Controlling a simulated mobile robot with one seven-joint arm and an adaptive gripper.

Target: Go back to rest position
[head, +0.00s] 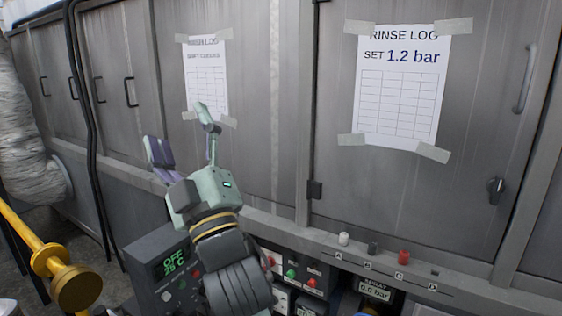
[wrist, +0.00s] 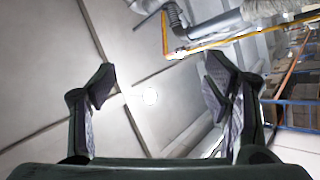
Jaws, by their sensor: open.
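My gripper (head: 180,130) is raised in front of the grey metal cabinet wall in the head view, its fingers spread apart and pointing up. Nothing is between the fingers. The wrist view shows the same open gripper (wrist: 155,85) from behind, with the ceiling panels, a bright round light and pipes beyond it. My arm runs down from the gripper to the bottom edge of the head view. No object of the task shows in either view.
Small knobs (head: 373,248) line the ledge at right. Taped sheets (head: 400,95) hang on the cabinet doors. A yellow pipe (head: 30,240) and black cables (head: 85,120) are at left.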

